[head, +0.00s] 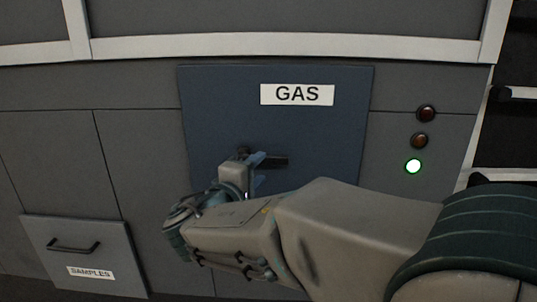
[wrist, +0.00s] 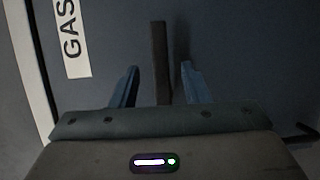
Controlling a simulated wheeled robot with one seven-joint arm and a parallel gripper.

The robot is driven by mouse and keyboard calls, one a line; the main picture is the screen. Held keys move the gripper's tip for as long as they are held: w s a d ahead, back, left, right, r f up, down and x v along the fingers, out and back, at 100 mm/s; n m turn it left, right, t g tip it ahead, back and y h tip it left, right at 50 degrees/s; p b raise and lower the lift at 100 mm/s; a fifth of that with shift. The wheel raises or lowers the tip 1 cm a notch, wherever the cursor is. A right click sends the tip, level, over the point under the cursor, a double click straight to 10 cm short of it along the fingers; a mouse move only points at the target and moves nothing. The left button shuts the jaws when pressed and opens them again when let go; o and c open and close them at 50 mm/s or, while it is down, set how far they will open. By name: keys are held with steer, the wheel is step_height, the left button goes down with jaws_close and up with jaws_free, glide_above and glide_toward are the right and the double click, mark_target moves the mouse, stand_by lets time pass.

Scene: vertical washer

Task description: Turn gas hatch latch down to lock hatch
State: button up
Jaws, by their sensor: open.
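The gas hatch (head: 215,110) is a dark blue panel with a white GAS label (head: 297,94), and it looks shut. Its latch (head: 275,161) is a dark bar lying about level and pointing right from its pivot. My gripper (head: 254,172) is at the latch, with its blue fingers open. In the wrist view, the latch bar (wrist: 160,60) stands between the two fingers of my gripper (wrist: 159,85). A gap shows on each side of the bar, so neither finger appears to touch it. My gripper partly hides the pivot end.
A samples drawer (head: 120,262) with a dark handle is at lower left. A pale frame rail (head: 280,47) runs above the hatch.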

mark_target(268, 161)
steer(key=shift+p+x, duration=0.75)
steer(key=shift+x, duration=2.45)
steer(key=shift+c, duration=0.3)
